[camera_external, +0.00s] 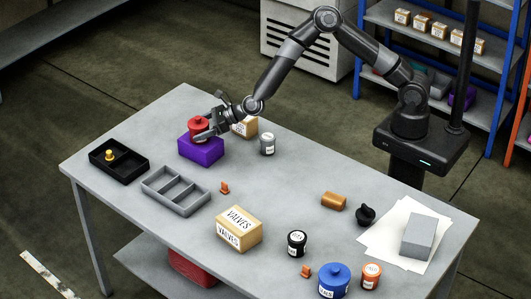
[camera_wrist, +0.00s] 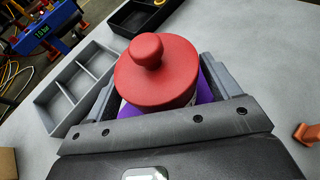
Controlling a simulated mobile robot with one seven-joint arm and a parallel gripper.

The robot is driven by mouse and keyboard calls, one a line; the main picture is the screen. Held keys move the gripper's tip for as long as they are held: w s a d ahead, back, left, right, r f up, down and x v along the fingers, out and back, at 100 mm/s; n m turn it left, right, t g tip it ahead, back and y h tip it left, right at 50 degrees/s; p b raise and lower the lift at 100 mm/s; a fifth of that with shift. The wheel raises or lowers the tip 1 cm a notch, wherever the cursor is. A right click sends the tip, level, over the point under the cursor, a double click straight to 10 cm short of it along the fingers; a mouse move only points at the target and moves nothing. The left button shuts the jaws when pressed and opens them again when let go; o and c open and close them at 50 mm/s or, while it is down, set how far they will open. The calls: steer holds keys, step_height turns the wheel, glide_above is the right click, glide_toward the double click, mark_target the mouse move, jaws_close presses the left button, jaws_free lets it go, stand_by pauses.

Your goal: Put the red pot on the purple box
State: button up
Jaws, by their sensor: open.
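The red pot (camera_external: 198,128), with a round lid and knob, stands upright on top of the purple box (camera_external: 203,151) at the left part of the table. My gripper (camera_external: 203,126) is at the pot, with its open fingers on either side of it. In the wrist view the red pot (camera_wrist: 157,78) sits between the two grey fingers, with parts of the purple box (camera_wrist: 204,92) showing below it. The pot's lower side is partly hidden by the gripper body.
A black tray (camera_external: 130,166) with a yellow piece and a grey divided tray (camera_external: 150,182) lie nearby. A cardboard box (camera_external: 251,126) and a white-grey jar (camera_external: 267,144) stand right of the purple box. A VALVES box (camera_external: 239,229) is nearer the front.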

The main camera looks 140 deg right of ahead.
steer(key=v, duration=1.2)
steer(key=w+a+r+n+y, duration=0.1)
steer(key=a+r+n+y, duration=0.3)
steer(key=a+n, duration=0.95)
steer(key=a+r+n+y, duration=0.3)
steer(key=a+r+n, duration=0.55)
steer(key=a, duration=0.75)
steer(key=s+a+r+n+g+y, duration=0.15)
steer(key=s+a+r+n, duration=0.25)
steer(key=s+a+n, duration=0.85)
steer(key=s+a+r+n+g+y, duration=0.1)
steer(key=s+a+n, duration=0.3)
steer(key=s+n, duration=0.6)
steer(key=s+g, duration=0.1)
steer(key=s, duration=0.2)
steer(key=shift+s+a, duration=0.25)
steer(key=shift+a, duration=0.15)
